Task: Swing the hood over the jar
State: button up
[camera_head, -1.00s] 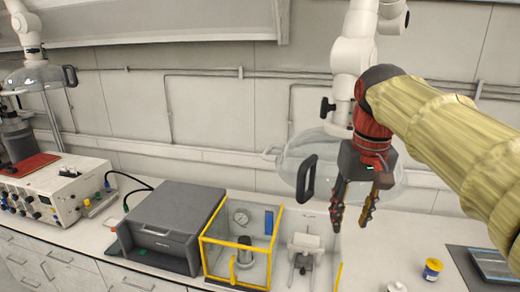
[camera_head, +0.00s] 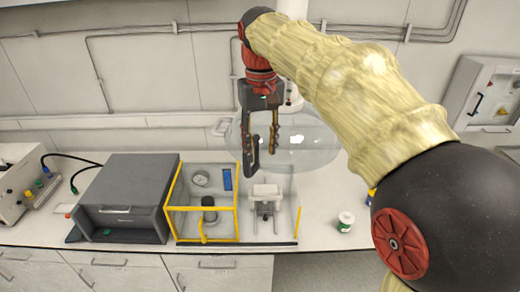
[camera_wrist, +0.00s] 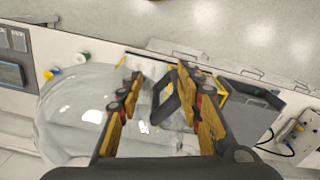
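The clear domed hood (camera_head: 308,143) hangs above the bench on a white arm, with a black loop handle (camera_head: 251,160) at its left front. My gripper (camera_head: 262,150) is open at the handle. In the wrist view the handle (camera_wrist: 166,100) shows between the spread fingers, nearer the right one; I cannot tell whether they touch. The hood (camera_wrist: 85,105) fills the left of that view. A small white jar with a green band (camera_head: 346,221) stands on the bench, right of and below the hood. A second jar, yellow and blue (camera_head: 371,194), is mostly hidden by my arm.
A yellow-framed clear box (camera_head: 203,210) with a gauge stands below and left of my gripper, beside a small white stand (camera_head: 266,196). A grey box (camera_head: 126,196) and a white instrument (camera_head: 22,185) stand further left. Bare bench lies around the white jar.

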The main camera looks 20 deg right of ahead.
jog(key=shift+f, duration=0.6)
jog(key=shift+d, duration=0.1)
jog(key=c, duration=0.3)
grip_shut()
jog(key=shift+c, duration=1.3)
grip_release()
jog(key=o, duration=0.6)
jog(key=shift+c, duration=0.2)
jog(key=shift+r, duration=0.15)
notch_tip(320, 180, up, 9)
jog(key=p, duration=0.7)
jog(key=shift+p, duration=0.4)
